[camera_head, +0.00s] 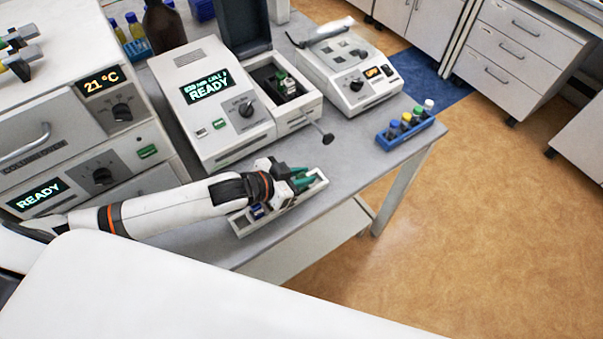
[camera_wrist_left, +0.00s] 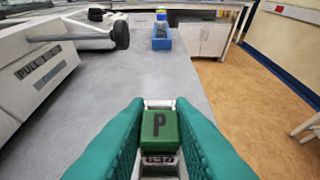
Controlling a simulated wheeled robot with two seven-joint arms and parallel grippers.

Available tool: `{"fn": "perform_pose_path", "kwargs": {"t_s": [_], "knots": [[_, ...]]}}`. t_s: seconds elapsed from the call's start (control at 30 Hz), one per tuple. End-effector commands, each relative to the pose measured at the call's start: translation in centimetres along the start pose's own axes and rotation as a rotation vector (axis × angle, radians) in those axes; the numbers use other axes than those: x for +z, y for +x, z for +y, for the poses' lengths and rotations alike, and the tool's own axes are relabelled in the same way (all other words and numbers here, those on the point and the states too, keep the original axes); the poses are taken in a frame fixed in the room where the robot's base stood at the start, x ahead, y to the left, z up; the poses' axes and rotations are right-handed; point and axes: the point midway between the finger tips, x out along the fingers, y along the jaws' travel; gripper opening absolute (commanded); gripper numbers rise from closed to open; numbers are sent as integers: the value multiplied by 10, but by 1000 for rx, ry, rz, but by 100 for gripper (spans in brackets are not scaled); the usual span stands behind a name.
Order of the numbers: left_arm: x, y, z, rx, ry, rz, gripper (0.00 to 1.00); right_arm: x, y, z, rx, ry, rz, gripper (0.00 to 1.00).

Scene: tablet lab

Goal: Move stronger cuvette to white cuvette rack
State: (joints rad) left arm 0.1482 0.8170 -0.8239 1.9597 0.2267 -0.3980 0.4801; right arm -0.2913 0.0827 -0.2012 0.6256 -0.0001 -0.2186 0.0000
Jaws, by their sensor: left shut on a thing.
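The white cuvette rack (camera_head: 288,207) lies along the front edge of the bench, below my left arm. A blue-topped item (camera_head: 257,211) sits at its left end. My left gripper (camera_head: 300,179) has its teal fingers at the right part of the rack. In the left wrist view the fingers are shut on a green-capped cuvette (camera_wrist_left: 160,125) marked "P", with white rack (camera_wrist_left: 158,103) showing around it. I cannot tell how deep the cuvette sits in the slot. Another dark, green-topped item (camera_head: 285,83) stands in the open chamber of the reader. My right gripper is out of view.
The reader (camera_head: 207,100) shows "READY", and a lever with a dark knob (camera_head: 327,138) sticks out from it. A smaller instrument (camera_head: 349,75) stands behind right. A blue rack (camera_head: 411,131) with several capped vials stands near the right edge. The bench between is clear.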

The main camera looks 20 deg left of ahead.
Motion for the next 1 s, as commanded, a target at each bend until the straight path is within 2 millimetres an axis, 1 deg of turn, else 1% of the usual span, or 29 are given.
{"fn": "perform_pose_path", "kwargs": {"t_s": [0.27, 0.3, 0.37, 0.4, 0.77, 0.87, 0.97, 1.0], "knots": [[-2, 1, 0, 0, 0, 0, 0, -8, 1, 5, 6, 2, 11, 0], [-2, 1, 0, 0, 0, -1, 26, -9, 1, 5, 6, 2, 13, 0], [-1, 1, 0, 0, 0, 0, 36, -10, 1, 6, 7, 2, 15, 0], [-1, 1, 0, 0, 0, 0, 42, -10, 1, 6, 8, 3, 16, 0], [1, -2, 0, 0, 0, 0, 43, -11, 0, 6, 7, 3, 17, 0], [-2, -13, 0, 0, 0, 2, 43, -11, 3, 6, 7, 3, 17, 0], [-3, -32, 0, -1, 2, 4, 43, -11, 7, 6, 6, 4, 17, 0], [-4, -41, 0, 1, 1, 5, 43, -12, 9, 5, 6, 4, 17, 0]]}}
